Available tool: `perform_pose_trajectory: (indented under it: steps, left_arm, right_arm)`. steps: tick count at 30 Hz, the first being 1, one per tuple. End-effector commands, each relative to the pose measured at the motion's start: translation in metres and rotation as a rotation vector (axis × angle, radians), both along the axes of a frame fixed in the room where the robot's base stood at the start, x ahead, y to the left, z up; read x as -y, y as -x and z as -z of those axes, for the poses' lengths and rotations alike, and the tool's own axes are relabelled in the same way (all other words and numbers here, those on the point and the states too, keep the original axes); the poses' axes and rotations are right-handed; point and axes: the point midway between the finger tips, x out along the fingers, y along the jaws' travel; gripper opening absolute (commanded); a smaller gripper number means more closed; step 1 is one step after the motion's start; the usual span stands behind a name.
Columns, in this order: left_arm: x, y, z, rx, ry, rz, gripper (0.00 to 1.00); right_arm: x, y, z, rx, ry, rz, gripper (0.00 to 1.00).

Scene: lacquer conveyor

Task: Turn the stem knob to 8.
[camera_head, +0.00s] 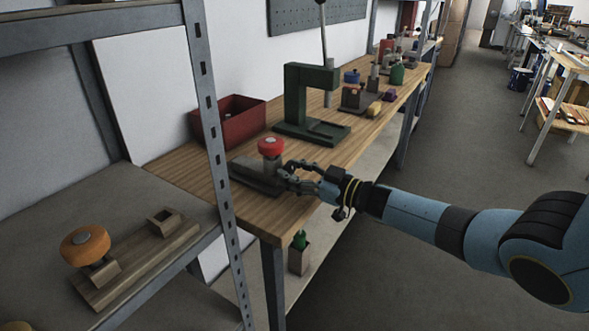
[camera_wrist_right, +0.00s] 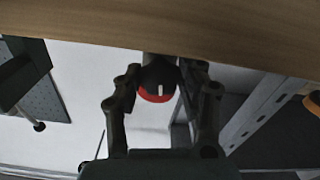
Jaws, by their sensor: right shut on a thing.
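A grey fixture (camera_head: 252,178) stands on the wooden bench, with a red round cap (camera_head: 270,146) on its upright block. My right gripper (camera_head: 289,174) is at the right side of this block, below the cap. In the right wrist view, which is upside down, a dark round knob with a white pointer mark (camera_wrist_right: 159,88) sits between the fingertips (camera_wrist_right: 160,78), and the red cap (camera_wrist_right: 152,98) shows behind it. The right gripper is shut on this stem knob. The fingers hide the knob in the head view. No scale numbers are readable. My left gripper is out of view.
A green press frame (camera_head: 305,97) and a red bin (camera_head: 228,122) stand behind the fixture on the bench. A shelf upright (camera_head: 208,110) stands at the left. Another fixture with an orange knob (camera_head: 85,245) is on the lower-left shelf.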

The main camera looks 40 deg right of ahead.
Motion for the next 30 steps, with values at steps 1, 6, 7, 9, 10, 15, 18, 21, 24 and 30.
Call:
perform_pose_trajectory:
  steps: [1, 6, 7, 9, 10, 15, 18, 21, 24, 30]
  left_arm:
    - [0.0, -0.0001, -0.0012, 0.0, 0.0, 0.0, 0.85]
    - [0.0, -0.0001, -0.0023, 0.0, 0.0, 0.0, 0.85]
    - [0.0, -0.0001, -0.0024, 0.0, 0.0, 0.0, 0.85]
    - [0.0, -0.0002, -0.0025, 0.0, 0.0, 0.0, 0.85]
    - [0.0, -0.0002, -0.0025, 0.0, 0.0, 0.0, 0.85]
    - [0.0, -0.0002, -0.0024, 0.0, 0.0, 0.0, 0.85]
    - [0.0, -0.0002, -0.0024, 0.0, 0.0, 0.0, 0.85]
    - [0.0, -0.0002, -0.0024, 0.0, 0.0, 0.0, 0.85]
    - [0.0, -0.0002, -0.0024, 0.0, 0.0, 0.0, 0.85]
    - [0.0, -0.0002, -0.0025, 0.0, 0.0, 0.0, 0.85]
  right_arm:
    - [0.0007, 0.0013, 0.0023, -0.011, -0.013, 0.002, 0.07]
    - [0.0006, 0.0017, 0.0031, -0.026, -0.045, 0.002, 0.07]
    - [0.0005, 0.0017, 0.0032, -0.027, -0.048, 0.002, 0.07]
    - [0.0005, 0.0018, 0.0034, -0.029, -0.054, 0.002, 0.07]
    - [0.0005, 0.0018, 0.0035, -0.03, -0.055, 0.002, 0.07]
    - [0.0004, 0.0021, 0.004, -0.032, -0.056, 0.003, 0.07]
    - [0.0003, 0.0022, 0.0042, -0.032, -0.056, 0.003, 0.07]
    - [0.0002, 0.0023, 0.0043, -0.032, -0.056, 0.002, 0.43]
    - [0.0001, 0.0019, 0.0035, -0.03, -0.056, 0.001, 0.56]
    - [-0.0001, 0.0011, 0.002, -0.027, -0.056, 0.001, 0.61]
